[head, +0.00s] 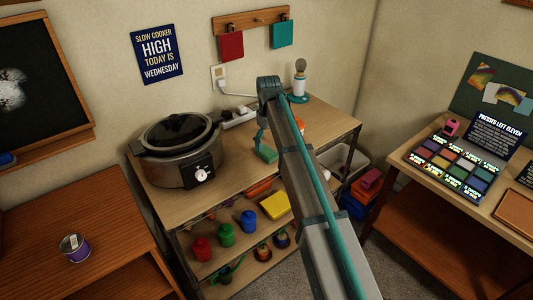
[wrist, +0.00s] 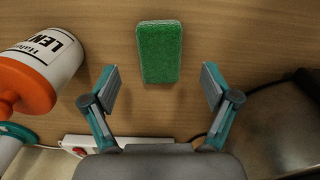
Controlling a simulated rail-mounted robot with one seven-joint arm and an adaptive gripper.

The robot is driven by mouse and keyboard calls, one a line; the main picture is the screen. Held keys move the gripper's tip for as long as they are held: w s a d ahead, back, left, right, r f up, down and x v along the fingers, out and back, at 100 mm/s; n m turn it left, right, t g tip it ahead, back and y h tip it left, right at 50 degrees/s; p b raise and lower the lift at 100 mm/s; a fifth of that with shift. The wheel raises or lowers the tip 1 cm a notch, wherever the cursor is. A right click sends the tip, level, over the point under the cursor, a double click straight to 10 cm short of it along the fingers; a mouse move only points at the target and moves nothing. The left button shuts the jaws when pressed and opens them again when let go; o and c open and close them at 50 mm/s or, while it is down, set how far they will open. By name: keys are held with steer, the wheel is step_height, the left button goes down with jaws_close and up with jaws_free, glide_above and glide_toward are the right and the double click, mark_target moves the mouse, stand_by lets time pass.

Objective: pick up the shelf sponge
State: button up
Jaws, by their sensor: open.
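A green sponge (wrist: 159,52) lies flat on the wooden top of the shelf unit in the wrist view. In the head view it shows as a small green block (head: 267,155) between the slow cooker and my arm. My gripper (wrist: 161,82) is open, with one finger to each side of the sponge's near end in the picture. Nothing is held between the fingers. In the head view my gripper (head: 262,138) is small and partly hidden by my arm, close by the sponge. A flat yellow block (head: 275,204) lies on the shelf below.
A slow cooker (head: 180,148) stands left of the sponge. A white power strip (wrist: 100,143) and dark cable run behind. A lamp (head: 299,82) stands at the back. Colored canisters (head: 226,235) fill lower shelves.

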mark_target(268, 151)
steer(key=shift+w+a+f+p, duration=0.1)
steer(key=shift+f+p, duration=0.4)
steer(key=shift+f, duration=0.8)
steer(key=shift+w+f+p, duration=0.1)
steer(key=shift+f+p, duration=0.4)
steer(key=shift+f, duration=0.75)
steer(key=c, duration=0.9)
